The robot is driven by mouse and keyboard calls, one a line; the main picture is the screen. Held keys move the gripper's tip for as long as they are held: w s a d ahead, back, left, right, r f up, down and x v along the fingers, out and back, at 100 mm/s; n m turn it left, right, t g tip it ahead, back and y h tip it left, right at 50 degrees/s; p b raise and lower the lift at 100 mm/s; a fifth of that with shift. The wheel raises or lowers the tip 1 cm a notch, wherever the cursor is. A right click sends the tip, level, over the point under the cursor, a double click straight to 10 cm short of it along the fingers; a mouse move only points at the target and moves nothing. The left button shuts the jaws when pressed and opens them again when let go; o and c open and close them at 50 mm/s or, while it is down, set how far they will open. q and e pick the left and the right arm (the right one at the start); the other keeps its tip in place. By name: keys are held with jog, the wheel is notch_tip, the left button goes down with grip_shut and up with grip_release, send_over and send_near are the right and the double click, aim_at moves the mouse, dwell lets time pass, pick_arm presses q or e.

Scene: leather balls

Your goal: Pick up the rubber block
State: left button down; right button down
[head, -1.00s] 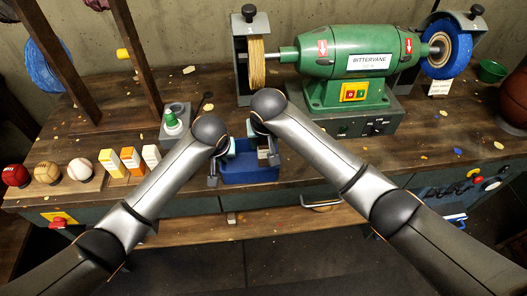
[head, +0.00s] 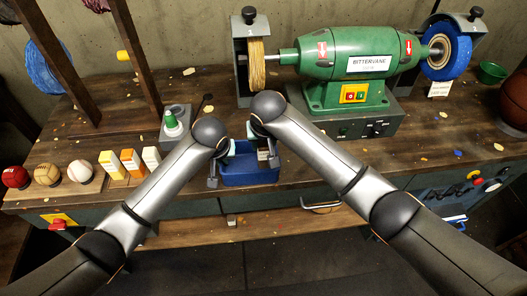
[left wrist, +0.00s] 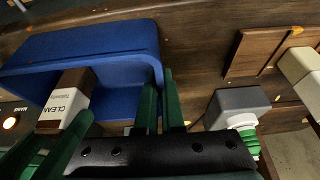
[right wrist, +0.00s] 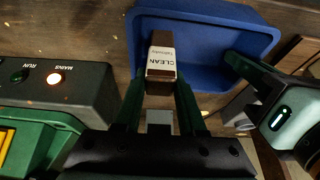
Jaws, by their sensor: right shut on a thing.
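The rubber block (right wrist: 162,58) is brown with a white label reading CLEAN. It also shows in the left wrist view (left wrist: 65,100). The blue tray (right wrist: 215,22) sits at the bench's front edge, and the block is at its inner end. My right gripper (right wrist: 158,95) is shut on the block, one green finger on each side. Whether the block touches the tray floor is unclear. My left gripper (left wrist: 161,95) is at the tray's opposite end, its fingers close together around the tray wall (left wrist: 152,40). In the head view the tray (head: 250,178) is partly hidden by my arms.
A green grinding machine (head: 350,65) stands behind, to the right. A grey holder with a green-capped bottle (head: 172,122) stands left of the tray. Several balls (head: 47,174) and small boxes (head: 131,160) line the bench's left front. Bare wood lies behind the boxes.

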jog(key=shift+r, duration=0.1)
notch_tip(320, 180, up, 10)
jog(key=shift+f, duration=0.1)
dwell(0.3)
pick_arm(q)
jog(key=c, duration=1)
grip_release()
jog(key=shift+o, duration=0.2)
